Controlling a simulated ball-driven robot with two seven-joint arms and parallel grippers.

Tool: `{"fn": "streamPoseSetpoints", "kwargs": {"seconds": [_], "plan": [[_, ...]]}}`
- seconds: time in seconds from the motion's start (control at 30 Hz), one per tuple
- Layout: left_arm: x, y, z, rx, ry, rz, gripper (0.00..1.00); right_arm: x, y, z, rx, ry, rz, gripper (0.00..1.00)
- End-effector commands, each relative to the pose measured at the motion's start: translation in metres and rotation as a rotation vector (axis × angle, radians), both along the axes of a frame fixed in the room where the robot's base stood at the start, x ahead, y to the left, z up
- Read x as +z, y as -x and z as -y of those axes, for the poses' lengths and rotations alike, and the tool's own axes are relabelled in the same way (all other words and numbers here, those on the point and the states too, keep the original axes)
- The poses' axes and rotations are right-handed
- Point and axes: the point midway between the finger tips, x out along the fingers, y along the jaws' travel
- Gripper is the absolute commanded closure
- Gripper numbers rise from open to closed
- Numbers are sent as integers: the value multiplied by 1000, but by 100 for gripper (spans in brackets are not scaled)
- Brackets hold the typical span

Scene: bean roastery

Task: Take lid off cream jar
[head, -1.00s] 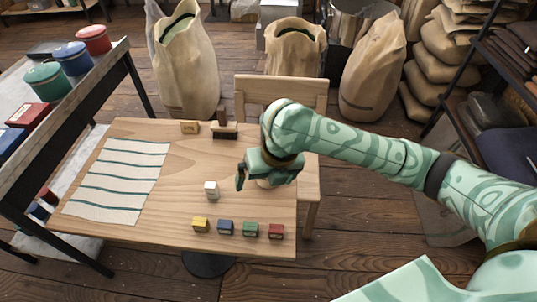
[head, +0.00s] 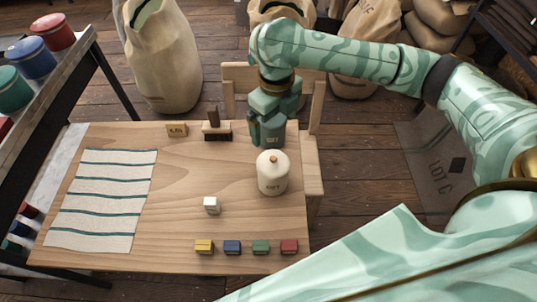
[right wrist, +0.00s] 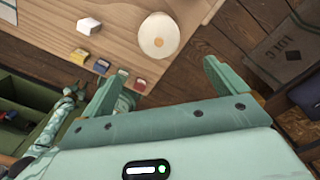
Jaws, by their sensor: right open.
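The cream jar (head: 272,180) stands upright near the right edge of the wooden table, with dark lettering on its front. Its pale lid (head: 266,160) is on, topped by a small brown knob (head: 273,159). From above, the lid and knob also show in the right wrist view (right wrist: 158,35). My right gripper (head: 267,138) is open and empty, beyond the jar in the head view and apart from it. In the right wrist view its two fingers (right wrist: 162,86) are spread wide, with the jar ahead of them. My left gripper is not identifiable in either view.
A small white block (head: 212,205) stands left of the jar. Yellow (head: 204,247), blue (head: 232,247), green (head: 260,247) and red (head: 289,246) blocks line the front edge. A brush (head: 217,130) and small sign (head: 177,130) stand at the back. A striped cloth (head: 100,212) lies left.

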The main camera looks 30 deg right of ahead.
Motion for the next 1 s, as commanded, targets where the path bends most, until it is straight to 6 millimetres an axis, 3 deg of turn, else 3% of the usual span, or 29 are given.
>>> {"fn": "streamPoseSetpoints", "kwargs": {"seconds": [0.03, 0.1, 0.3, 0.57, 0.83, 1.0], "plan": [[-10, 7, 0, 0, -1, -12, 64, -19, 1, 0, -1, -1, -8, 3], [-18, 15, -1, 0, -1, -26, 64, -39, 1, 0, -3, -2, -9, 3], [-36, 27, -1, -1, -3, -49, 64, -81, 1, -1, -1, -2, -5, 3], [-43, 18, 0, -1, -1, -37, 64, -98, 0, -1, -2, -2, -2, 3], [-67, 24, 0, 0, -1, -50, 64, -142, -1, -2, -2, -2, -5, 3], [-67, 24, 0, 0, 0, -52, 64, -145, -2, -2, -1, -1, 2, 3]]}}
